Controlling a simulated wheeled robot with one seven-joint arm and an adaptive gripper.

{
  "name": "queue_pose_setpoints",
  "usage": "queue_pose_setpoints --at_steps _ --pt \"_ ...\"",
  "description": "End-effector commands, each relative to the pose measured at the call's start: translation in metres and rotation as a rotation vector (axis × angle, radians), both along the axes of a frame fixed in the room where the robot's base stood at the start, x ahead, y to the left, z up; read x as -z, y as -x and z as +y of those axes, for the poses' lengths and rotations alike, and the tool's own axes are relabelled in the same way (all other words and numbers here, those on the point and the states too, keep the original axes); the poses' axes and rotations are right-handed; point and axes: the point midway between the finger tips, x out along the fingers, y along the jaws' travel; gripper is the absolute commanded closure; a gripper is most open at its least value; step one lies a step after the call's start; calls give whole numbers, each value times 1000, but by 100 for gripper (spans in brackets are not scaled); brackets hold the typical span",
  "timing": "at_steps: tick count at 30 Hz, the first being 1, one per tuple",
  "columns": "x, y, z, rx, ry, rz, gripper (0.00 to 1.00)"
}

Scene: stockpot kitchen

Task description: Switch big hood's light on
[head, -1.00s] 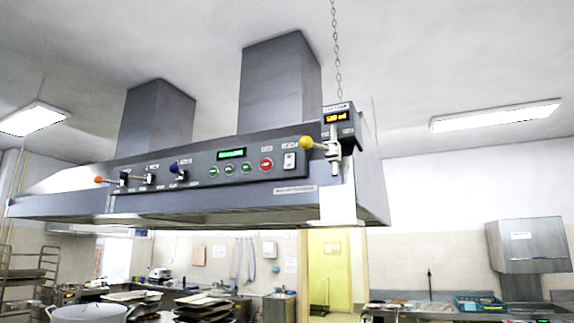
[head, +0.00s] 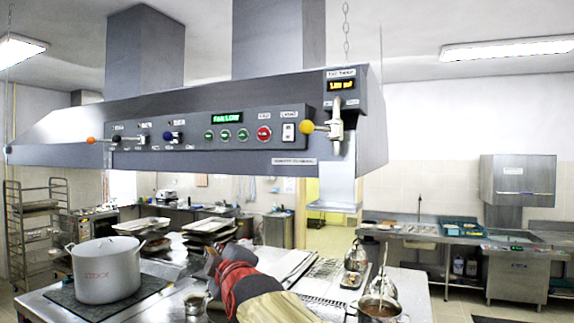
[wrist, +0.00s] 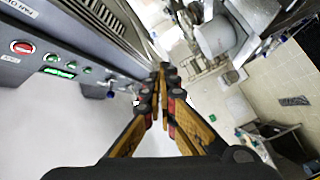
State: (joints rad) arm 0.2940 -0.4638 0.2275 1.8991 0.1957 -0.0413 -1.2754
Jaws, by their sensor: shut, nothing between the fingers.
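The big hood (head: 110,128) hangs across the head view with a dark control panel on its front. A white rocker switch (head: 288,132) sits on the panel, right of a red button (head: 264,133). The label above the switch is too small to read surely. My gripper (head: 213,260) is low in the head view, below the hood and apart from the panel. In the wrist view, the fingers (wrist: 164,78) are together and empty. The panel is at left there, with the red button (wrist: 22,47) and green display (wrist: 60,73). The rocker switch is not visible there.
A yellow-balled lever (head: 307,127) juts out just right of the switch. Knobs (head: 173,136) and an orange-balled lever (head: 91,140) are farther left. A stockpot (head: 106,270), trays (head: 208,226) and ladle-like metalware (head: 356,257) stand below. Air before the panel is clear.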

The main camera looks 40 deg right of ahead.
Motion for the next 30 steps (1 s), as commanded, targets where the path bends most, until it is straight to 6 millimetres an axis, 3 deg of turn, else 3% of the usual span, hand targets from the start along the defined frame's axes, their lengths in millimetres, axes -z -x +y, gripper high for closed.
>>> queue_pose_setpoints --at_steps 1,9,12,15,21,30 --pt "-39 -6 -15 26 62 -32 100" --pt "-185 -17 -90 213 432 -164 100" --pt "-226 -14 -113 289 543 -193 100" --pt "-254 -10 -128 351 626 -208 100" --pt "-276 -6 -142 410 699 -218 100" --pt "-276 -5 -142 412 703 -218 100"
